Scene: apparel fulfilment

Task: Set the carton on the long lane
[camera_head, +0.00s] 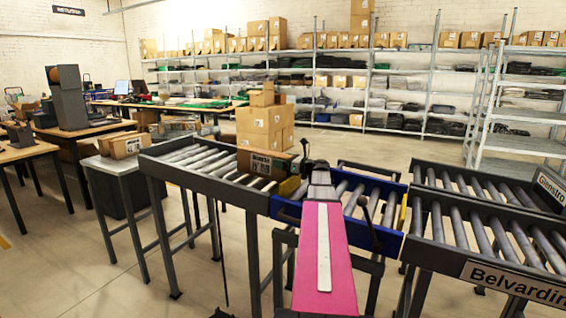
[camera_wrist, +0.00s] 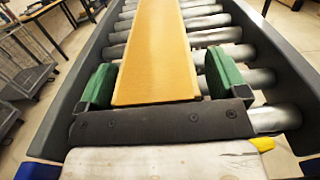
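The carton (camera_head: 262,163) is a small brown box with a dark label. In the head view it sits on the rollers of the left conveyor (camera_head: 172,165), just left of the blue-framed roller section (camera_head: 385,238). In the wrist view a long orange-tan carton face (camera_wrist: 155,50) lies between the two green finger pads of my gripper (camera_wrist: 162,78). The pads stand apart on either side of it, with a thin gap showing at the right pad. My pink arm link hides part of the rollers in the head view.
To the right are two roller lanes, signed "Belvardin" (camera_head: 515,283) and "Glenstro..." (camera_head: 551,188), the latter cut off. Stacked cartons (camera_head: 262,125) stand behind the left conveyor. Shelving lines the back wall.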

